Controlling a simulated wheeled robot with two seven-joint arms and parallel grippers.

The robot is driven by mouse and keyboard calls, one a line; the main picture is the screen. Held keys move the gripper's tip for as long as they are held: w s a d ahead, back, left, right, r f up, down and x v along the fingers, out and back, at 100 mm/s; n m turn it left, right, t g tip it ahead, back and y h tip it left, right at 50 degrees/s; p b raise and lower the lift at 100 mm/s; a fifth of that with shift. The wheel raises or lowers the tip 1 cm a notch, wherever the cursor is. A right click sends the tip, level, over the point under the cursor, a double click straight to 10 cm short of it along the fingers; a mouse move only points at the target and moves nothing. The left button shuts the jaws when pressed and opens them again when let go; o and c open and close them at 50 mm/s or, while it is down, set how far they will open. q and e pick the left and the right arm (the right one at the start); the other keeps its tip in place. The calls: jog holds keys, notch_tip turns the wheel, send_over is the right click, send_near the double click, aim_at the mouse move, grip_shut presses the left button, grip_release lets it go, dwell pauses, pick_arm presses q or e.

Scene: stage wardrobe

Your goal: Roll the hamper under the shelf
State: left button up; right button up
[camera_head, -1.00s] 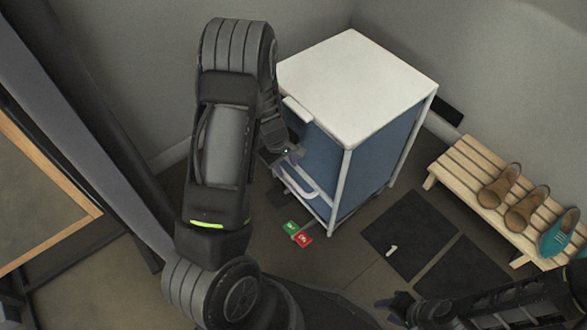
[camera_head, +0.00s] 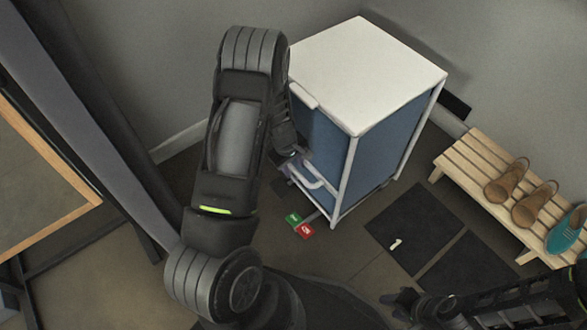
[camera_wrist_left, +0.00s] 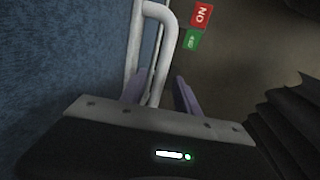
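The hamper has blue fabric sides (camera_head: 385,148), a white frame and a flat white top (camera_head: 365,75). It stands upright on the floor near the wall corner. Its looped white handle (camera_head: 316,181) sticks out of the near side and shows close up in the left wrist view (camera_wrist_left: 166,45). My left gripper (camera_head: 292,158) is at the handle. In the left wrist view its purple fingers (camera_wrist_left: 159,93) are apart, with a handle tube between them and a gap beside the right finger. My right gripper (camera_head: 402,299) is low in the head view, away from the hamper. I cannot identify the shelf.
Green (camera_head: 293,219) and red (camera_head: 305,231) pedals sit low at the hamper's near side. Dark floor mats (camera_head: 412,232) lie right of it. A slatted wooden bench (camera_head: 462,170) with shoes stands at right. A wood-framed panel (camera_head: 40,190) is at left.

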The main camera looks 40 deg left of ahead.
pick_arm(q)
jog(key=shift+f, duration=0.2)
grip_shut()
dwell(0.3)
dwell(1.1)
